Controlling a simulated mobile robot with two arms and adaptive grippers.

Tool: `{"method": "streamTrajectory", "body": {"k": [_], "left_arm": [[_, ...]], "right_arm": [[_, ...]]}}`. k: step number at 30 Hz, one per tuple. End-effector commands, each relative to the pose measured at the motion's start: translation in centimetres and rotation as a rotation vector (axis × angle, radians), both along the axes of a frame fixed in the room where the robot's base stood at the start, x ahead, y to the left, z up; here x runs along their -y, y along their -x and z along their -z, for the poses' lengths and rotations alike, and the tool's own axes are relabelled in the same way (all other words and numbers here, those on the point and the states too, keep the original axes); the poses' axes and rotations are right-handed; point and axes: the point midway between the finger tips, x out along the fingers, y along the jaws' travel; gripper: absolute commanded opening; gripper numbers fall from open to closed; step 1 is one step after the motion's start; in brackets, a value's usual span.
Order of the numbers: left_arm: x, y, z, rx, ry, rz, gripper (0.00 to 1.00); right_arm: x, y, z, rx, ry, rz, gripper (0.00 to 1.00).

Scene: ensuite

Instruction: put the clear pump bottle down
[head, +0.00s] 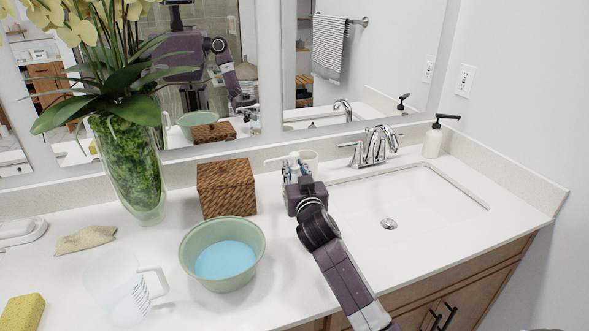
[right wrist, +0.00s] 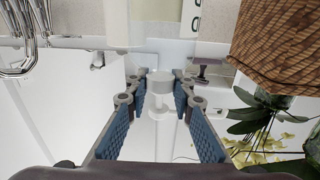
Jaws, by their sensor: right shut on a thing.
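My right gripper (head: 293,172) is at the back of the counter, between the woven box and the sink. It is shut on the clear pump bottle, whose white pump top (head: 293,158) and spout rise above the fingers in the head view. In the right wrist view the bottle's white pump part (right wrist: 160,84) shows between the blue finger pads. The clear body is hard to make out, and my gripper hides its base in the head view. I cannot tell whether it touches the counter. My left gripper is not in view.
The woven box (head: 226,188) stands left of my gripper, with a green basin (head: 196,272) in front. The sink (head: 430,205), faucet (head: 376,146) and white soap dispenser (head: 433,142) are right. A clear jug (head: 120,285) is left. Counter space right of the basin is bare.

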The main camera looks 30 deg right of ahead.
Motion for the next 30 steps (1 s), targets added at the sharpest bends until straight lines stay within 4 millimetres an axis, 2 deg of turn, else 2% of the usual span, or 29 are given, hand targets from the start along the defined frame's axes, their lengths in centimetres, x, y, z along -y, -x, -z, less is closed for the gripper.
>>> {"method": "streamTrajectory", "body": {"k": [10,11,15,26,30], "left_arm": [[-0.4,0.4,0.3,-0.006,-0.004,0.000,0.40],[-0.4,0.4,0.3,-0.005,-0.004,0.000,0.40],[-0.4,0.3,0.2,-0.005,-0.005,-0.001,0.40],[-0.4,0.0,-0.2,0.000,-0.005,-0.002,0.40],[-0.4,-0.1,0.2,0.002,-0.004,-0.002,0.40]], "right_arm": [[0.0,0.0,0.2,0.004,0.001,0.000,0.00],[0.0,0.0,0.4,0.001,0.000,0.001,0.23],[0.0,0.0,0.3,0.001,0.000,0.001,0.38],[0.0,0.0,-0.2,0.001,0.002,0.000,0.39],[-0.6,1.5,0.2,0.001,-0.001,-0.001,0.39]]}}
